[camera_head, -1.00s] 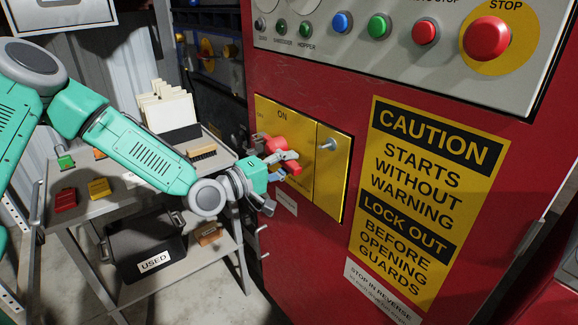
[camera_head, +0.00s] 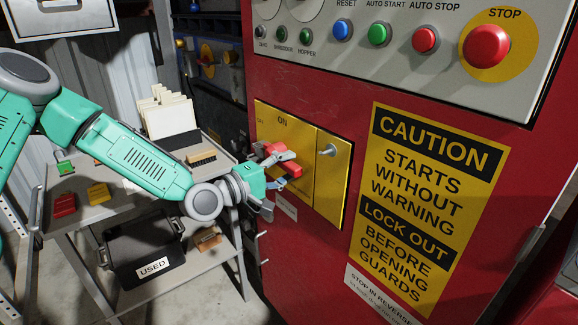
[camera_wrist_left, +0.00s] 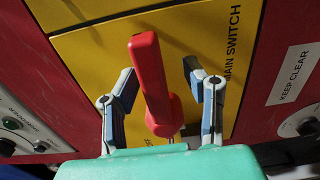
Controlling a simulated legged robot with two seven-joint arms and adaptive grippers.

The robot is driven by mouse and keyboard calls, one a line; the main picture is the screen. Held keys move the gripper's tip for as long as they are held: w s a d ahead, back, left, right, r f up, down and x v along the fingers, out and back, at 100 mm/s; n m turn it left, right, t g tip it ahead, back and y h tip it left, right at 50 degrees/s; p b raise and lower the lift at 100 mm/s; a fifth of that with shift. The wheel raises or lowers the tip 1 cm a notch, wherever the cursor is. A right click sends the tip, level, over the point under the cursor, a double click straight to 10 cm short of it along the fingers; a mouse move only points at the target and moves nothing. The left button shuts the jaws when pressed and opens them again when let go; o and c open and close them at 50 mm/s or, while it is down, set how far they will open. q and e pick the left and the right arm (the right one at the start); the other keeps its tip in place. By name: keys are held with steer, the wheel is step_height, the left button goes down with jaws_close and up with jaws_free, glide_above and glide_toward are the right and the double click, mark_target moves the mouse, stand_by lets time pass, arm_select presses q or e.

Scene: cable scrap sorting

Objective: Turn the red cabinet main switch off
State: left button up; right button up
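The main switch is a red handle (camera_head: 284,166) on a yellow plate (camera_head: 330,182) on the red cabinet (camera_head: 300,75). The plate reads ON above the handle; MAIN SWITCH shows in the left wrist view. There the red handle (camera_wrist_left: 150,80) runs roughly along the lettering's direction. My left gripper (camera_head: 282,170) is at the handle, partly covering it in the head view. In the left wrist view my left gripper (camera_wrist_left: 165,90) has its two fingers apart, one on each side of the handle, with visible gaps. My right gripper is out of view.
A silver knob (camera_head: 328,150) sticks out of the plate right of the handle. Above are push buttons, including a red STOP button (camera_head: 487,46). A caution sign (camera_head: 425,200) is at the right. A grey cart (camera_head: 215,270) with a black USED bin (camera_head: 125,250) stands left.

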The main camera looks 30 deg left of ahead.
arm_select(q)
steer(key=shift+a+r, duration=0.1)
steer(key=shift+a, duration=0.05)
steer(key=v, duration=1.1)
steer(key=shift+s+a, duration=0.2)
steer(key=shift+s, duration=0.15)
steer(key=shift+a, duration=0.15)
